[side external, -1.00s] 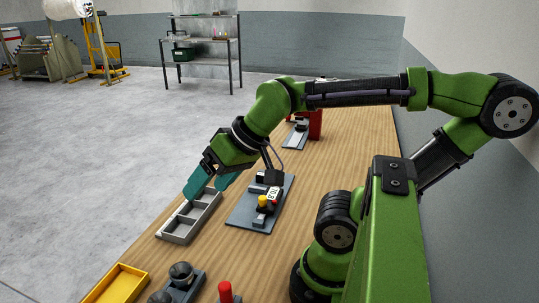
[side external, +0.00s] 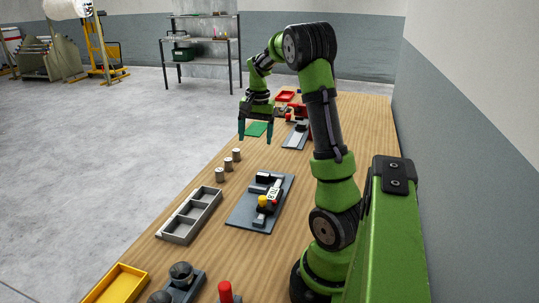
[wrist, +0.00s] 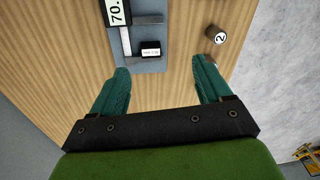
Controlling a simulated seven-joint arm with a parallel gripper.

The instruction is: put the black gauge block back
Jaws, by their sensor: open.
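The black gauge block (wrist: 151,50) has a white label on its face. It lies on the blue-grey plate (wrist: 150,66), beside the silver measuring tool (wrist: 127,42) with a white "70." display. In the side view a black block (side external: 263,177) sits near the far end of the plate (side external: 244,216). My gripper (side external: 255,138) is open and empty, raised above the table beyond the plate. The grey three-compartment tray (side external: 175,237) looks empty.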

